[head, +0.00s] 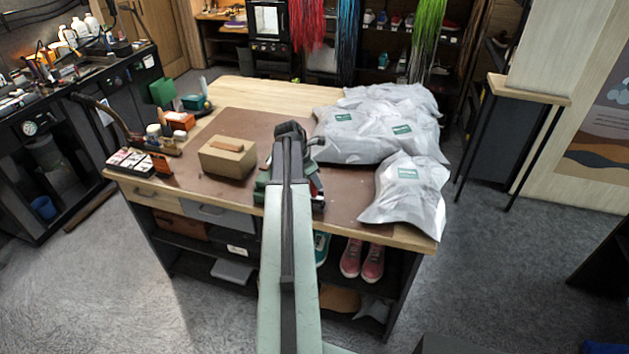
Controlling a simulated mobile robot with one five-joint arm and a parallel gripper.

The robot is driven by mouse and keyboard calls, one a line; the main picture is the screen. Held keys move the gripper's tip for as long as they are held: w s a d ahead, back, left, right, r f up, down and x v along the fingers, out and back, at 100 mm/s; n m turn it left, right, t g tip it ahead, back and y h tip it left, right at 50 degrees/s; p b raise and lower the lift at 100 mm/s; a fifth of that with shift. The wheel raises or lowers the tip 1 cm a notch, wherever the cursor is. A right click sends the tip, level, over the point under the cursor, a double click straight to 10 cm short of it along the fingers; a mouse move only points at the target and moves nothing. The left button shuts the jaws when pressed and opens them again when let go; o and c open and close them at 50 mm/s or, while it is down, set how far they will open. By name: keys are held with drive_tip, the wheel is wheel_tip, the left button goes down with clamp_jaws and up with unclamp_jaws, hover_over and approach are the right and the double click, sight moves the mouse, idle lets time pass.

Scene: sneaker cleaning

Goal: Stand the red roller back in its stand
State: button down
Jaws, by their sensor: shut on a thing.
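My gripper (291,132) is above the brown mat on the workbench, seen from behind along my arm. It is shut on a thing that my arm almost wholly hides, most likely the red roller. A small red part (319,186) shows just right of my arm, among dark green and black parts (317,201) near the bench's front edge. I cannot tell whether these belong to the roller, its stand or something else. No stand can be made out clearly.
The workbench (248,92) has grey labelled bags (405,190) on the right. A tan box (228,160) with a brown top piece stands left of my arm. Small bottles (154,134), an orange box (180,121) and a palette (130,160) crowd the left edge. Bare mat lies behind the box.

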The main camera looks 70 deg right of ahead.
drive_tip(key=shift+f+b, duration=0.3)
drive_tip(key=shift+f, duration=0.1)
drive_tip(key=shift+d, duration=0.35)
drive_tip(key=c, duration=1)
unclamp_jaws()
drive_tip(key=shift+r, duration=0.1)
drive_tip(key=p+v, duration=0.7)
drive_tip(key=shift+a+r, duration=0.2)
drive_tip(key=shift+r, duration=0.1)
